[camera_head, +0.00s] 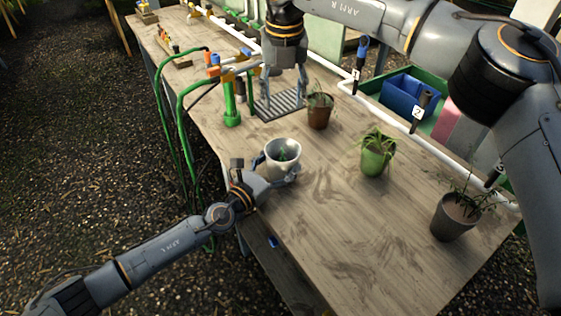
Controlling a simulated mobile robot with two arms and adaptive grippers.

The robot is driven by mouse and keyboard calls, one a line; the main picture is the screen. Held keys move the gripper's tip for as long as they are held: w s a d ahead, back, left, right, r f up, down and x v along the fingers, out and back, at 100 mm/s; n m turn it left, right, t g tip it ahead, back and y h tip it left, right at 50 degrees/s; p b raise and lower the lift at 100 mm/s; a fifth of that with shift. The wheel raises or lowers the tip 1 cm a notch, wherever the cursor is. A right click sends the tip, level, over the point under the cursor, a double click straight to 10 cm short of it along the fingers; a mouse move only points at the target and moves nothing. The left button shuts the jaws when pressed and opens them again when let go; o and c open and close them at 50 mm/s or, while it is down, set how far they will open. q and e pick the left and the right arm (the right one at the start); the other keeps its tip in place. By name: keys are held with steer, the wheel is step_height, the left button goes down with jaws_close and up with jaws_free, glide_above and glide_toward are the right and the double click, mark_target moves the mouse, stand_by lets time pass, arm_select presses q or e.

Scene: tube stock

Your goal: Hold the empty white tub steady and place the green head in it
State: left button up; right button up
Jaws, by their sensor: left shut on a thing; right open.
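The white tub (270,162) stands upright near the table's left edge. My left gripper (282,178) is shut on the tub's near side. A small green thing (285,152) shows inside the tub; I cannot tell whether it is the green head or a small plant. My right gripper (284,100) is open, fingers pointing down, over a grey slatted rack (279,105) behind the tub. I see nothing between its fingers.
A brown pot (319,116), a green pot (375,160) and a dark grey pot (450,218) hold plants right of the tub. Green hoses (181,115) run down the left edge. A white pipe (435,150) and blue bin (400,95) lie along the right. The near tabletop is clear.

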arm_select(q)
steer(key=o, duration=1.2)
